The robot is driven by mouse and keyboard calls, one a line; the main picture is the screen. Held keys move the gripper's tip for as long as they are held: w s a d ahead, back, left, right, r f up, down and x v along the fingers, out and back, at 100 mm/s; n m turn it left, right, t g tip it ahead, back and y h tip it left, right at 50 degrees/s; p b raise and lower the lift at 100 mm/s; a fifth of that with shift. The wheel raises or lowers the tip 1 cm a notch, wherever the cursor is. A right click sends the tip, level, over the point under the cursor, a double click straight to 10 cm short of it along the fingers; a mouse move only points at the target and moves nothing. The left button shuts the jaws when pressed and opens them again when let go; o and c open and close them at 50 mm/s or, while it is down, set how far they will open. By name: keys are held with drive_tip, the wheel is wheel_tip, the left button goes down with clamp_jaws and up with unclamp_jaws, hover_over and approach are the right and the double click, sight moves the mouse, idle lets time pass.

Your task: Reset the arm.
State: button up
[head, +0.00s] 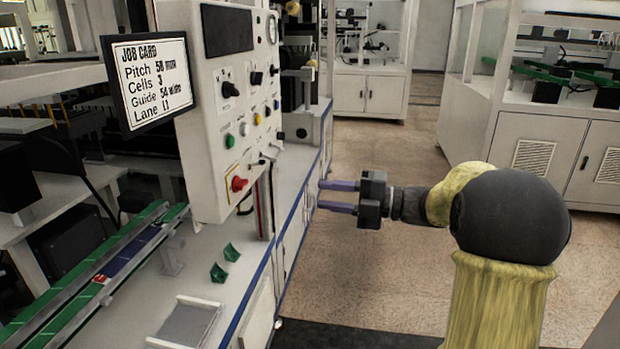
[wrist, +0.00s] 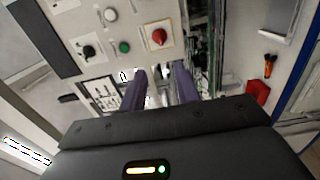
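My gripper (head: 338,196) is in the middle of the head view, held out over the floor beside the blue-edged bench. Its two purple fingers point left toward the white control panel (head: 232,135) and stand apart with nothing between them. In the wrist view, my gripper (wrist: 160,78) also shows two separated fingers, with the panel's red knob (wrist: 159,36) and green button (wrist: 124,47) beyond them. My yellow-covered arm reaches in from the right of the head view.
A job card (head: 150,84) hangs left of the panel. A green-edged conveyor (head: 110,265) runs at left. White cabinets (head: 535,155) stand at right. The floor (head: 400,150) between is clear.

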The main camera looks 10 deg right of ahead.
drive_tip(key=w+f+m+t+h, duration=0.2)
drive_tip(key=w+m+t+h, duration=0.4)
drive_tip(key=m, duration=0.3)
drive_tip(key=s+d+f+m+h, duration=0.3)
drive_tip(key=f+m+h, duration=0.5)
drive_tip(key=m, duration=0.3)
drive_tip(key=s+f+m+g+h, duration=0.1)
drive_tip(key=s+f+m+g, duration=0.3)
drive_tip(key=s, duration=0.4)
drive_tip(key=s+a+f+m+g+h, duration=0.1)
drive_tip(key=s+f+m+g, duration=0.2)
drive_tip(key=s+f, duration=0.3)
drive_tip(key=s+f+m+g+h, duration=0.1)
drive_tip(key=s+f+m+g, duration=0.25)
drive_tip(key=s, duration=0.55)
drive_tip(key=w+p+v, duration=0.2)
drive_tip(key=p+v, duration=1)
drive_tip(key=p, duration=0.1)
drive_tip(key=w+d+p+v, duration=0.1)
drive_tip(key=w+p+v, duration=0.1)
drive_tip(key=p+v, duration=1.1)
drive_tip(key=shift+a+r+m, duration=0.35)
drive_tip(key=shift+r+m, duration=0.05)
drive_tip(key=shift+m, duration=0.05)
